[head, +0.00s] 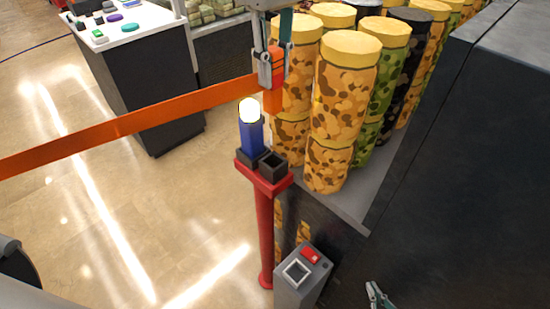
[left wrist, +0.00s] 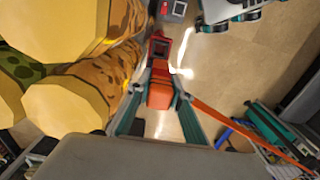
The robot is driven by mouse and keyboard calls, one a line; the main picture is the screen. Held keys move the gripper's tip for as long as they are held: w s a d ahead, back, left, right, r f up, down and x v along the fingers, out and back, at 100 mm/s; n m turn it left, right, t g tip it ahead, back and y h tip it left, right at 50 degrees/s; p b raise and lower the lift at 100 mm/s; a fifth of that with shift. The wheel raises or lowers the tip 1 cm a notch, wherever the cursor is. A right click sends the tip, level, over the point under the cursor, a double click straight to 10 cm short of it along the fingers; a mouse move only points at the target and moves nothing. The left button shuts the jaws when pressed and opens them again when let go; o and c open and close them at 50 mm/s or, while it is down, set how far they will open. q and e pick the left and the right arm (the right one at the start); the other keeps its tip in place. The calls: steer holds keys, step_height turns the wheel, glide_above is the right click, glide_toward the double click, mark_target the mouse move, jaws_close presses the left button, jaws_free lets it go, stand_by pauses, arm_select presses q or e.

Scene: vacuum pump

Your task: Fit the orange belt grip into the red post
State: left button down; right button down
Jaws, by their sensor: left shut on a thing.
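My left gripper (head: 271,68) is shut on the orange belt grip (head: 272,98), which hangs below the fingers. The orange belt (head: 130,122) runs from it to the left. In the left wrist view the belt grip (left wrist: 160,92) sits between the fingertips (left wrist: 158,100). The red post (head: 265,230) stands below, with an open dark square socket (head: 272,165) on top. The grip is above this socket and apart from it. The post top also shows in the left wrist view (left wrist: 158,47). Only the tip of my right gripper (head: 377,294) shows at the bottom edge; its opening is unclear.
A blue block with a lit white globe (head: 250,112) stands on the post beside the socket. Tall yellow-capped camouflage canisters (head: 345,100) crowd close behind the grip. A grey box with a red button (head: 303,272) stands below. Floor left of the post is clear.

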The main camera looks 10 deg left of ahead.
arm_select(q)
step_height(320, 180, down, 19)
steer(key=shift+f, duration=0.1)
stand_by(0.4)
steer(key=shift+b, duration=0.3)
steer(key=shift+f, duration=0.15)
steer(key=c, duration=1.8)
jaws_free()
